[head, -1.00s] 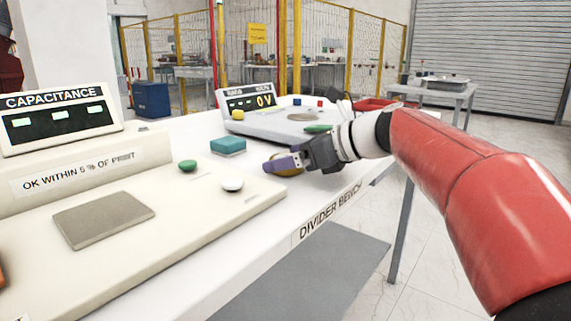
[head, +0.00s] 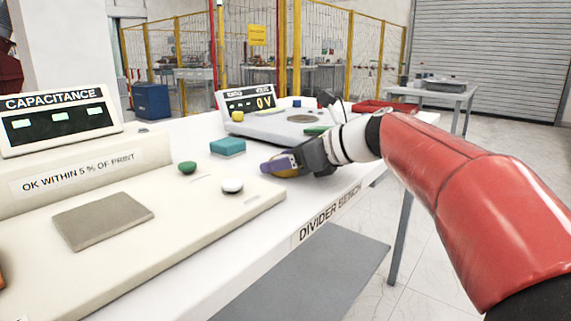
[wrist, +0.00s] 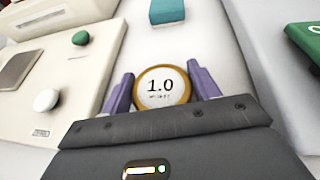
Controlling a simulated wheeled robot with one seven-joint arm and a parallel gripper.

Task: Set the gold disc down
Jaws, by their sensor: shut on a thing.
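The gold disc has a white face marked "1.0" inside a gold rim. In the wrist view it (wrist: 161,87) sits between the two purple fingers of my gripper (wrist: 161,75), which is shut on it. In the head view my gripper (head: 280,164) is low over the white bench (head: 262,224), and part of the disc's gold edge (head: 286,174) shows below the near finger. I cannot tell whether the disc's underside touches the bench top.
A teal block (head: 228,146) lies beyond my gripper. To the left is the capacitance tester (head: 180,225) with a green button (head: 187,167) and a white button (head: 232,186). The 0 V instrument (head: 270,127) stands behind.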

